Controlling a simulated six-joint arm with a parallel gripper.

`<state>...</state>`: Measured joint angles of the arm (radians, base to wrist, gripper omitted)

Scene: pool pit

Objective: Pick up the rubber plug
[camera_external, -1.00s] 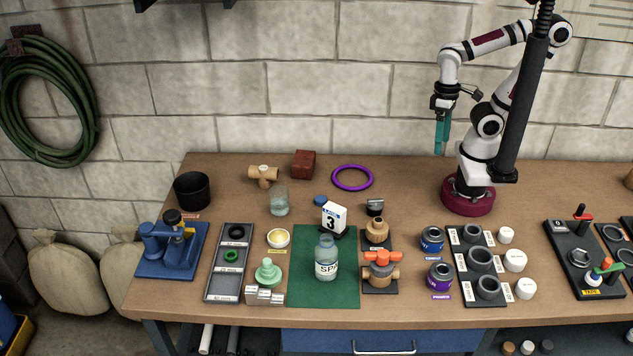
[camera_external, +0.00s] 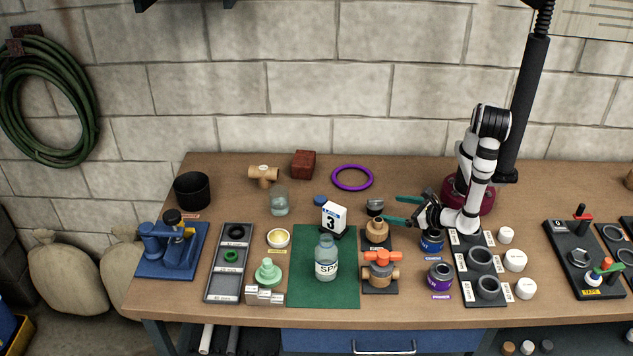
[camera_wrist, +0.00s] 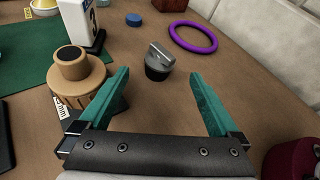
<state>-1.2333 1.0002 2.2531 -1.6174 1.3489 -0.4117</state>
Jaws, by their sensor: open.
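The rubber plug (camera_external: 375,208) is a small dark plug with a grey metal top, upright on the wooden bench. In the wrist view the plug (camera_wrist: 157,72) stands just ahead of the fingertips, roughly midway between them. My gripper (camera_external: 391,209) is low over the bench, to the right of the plug, with its teal fingers pointing left at it. The wrist view shows my gripper (camera_wrist: 160,76) open, with the fingers spread and nothing between them.
A tan round fitting (camera_wrist: 77,72) stands close beside the left finger in the wrist view. The purple ring (camera_external: 352,178), blue cap (camera_external: 320,201) and white numbered box (camera_external: 334,217) lie behind or left of the plug. A blue can (camera_external: 432,241) is under my wrist.

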